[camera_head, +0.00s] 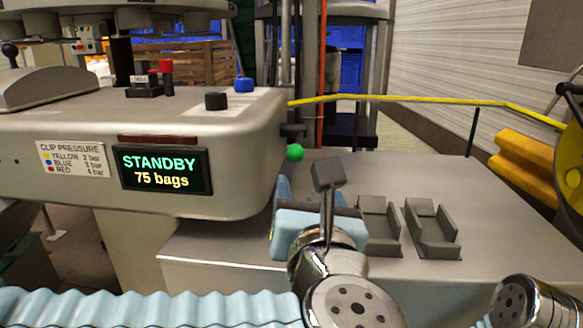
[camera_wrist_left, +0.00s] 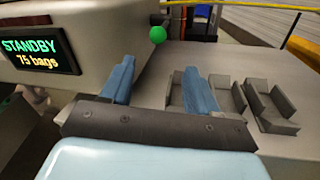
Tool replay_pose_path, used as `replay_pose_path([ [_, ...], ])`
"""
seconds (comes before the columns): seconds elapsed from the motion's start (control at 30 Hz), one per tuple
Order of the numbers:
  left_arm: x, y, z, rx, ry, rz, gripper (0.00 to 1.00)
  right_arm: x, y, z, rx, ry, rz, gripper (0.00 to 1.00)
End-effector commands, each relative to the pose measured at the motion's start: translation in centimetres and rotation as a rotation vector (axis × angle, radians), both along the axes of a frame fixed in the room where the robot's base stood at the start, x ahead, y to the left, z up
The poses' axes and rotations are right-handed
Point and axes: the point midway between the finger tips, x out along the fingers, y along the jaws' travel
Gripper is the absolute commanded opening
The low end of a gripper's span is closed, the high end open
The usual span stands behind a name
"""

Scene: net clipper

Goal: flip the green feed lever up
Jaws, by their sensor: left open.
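The green feed lever shows as a round green knob (camera_head: 295,152) at the right end of the machine housing, just below a small dark bracket. Its stalk cannot be made out. The knob also shows at the top of the left wrist view (camera_wrist_left: 157,34). My left gripper (camera_head: 308,190) is below and nearer than the knob, apart from it. In the left wrist view its two blue fingers (camera_wrist_left: 160,80) stand wide apart with nothing between them, and the knob appears beyond them. In the head view one finger is partly hidden by my arm. My right gripper is not in view.
The housing carries a display (camera_head: 165,170) reading STANDBY, 75 bags, and red, black and blue knobs on top. A yellow rail (camera_head: 420,98) runs behind.

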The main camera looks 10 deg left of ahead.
Motion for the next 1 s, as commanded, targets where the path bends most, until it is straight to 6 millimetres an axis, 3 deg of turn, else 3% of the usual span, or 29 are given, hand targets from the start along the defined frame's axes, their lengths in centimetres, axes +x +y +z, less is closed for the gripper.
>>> replay_pose_path([
  [0.17, 1.3, 0.5, 0.2, -0.016, 0.002, 0.013, 0.6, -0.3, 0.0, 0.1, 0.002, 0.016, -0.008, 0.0],
  [0.63, 11.1, 2.5, 0.2, -0.011, 0.001, 0.013, 0.6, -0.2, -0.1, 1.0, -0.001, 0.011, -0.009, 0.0],
  [0.8, 12.8, 2.7, 0.2, -0.011, 0.001, 0.01, 0.6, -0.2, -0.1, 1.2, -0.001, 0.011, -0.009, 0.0],
  [1.0, 13.3, 2.9, 0.1, -0.011, 0.0, 0.011, 0.6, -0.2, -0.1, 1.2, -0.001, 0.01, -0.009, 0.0],
])
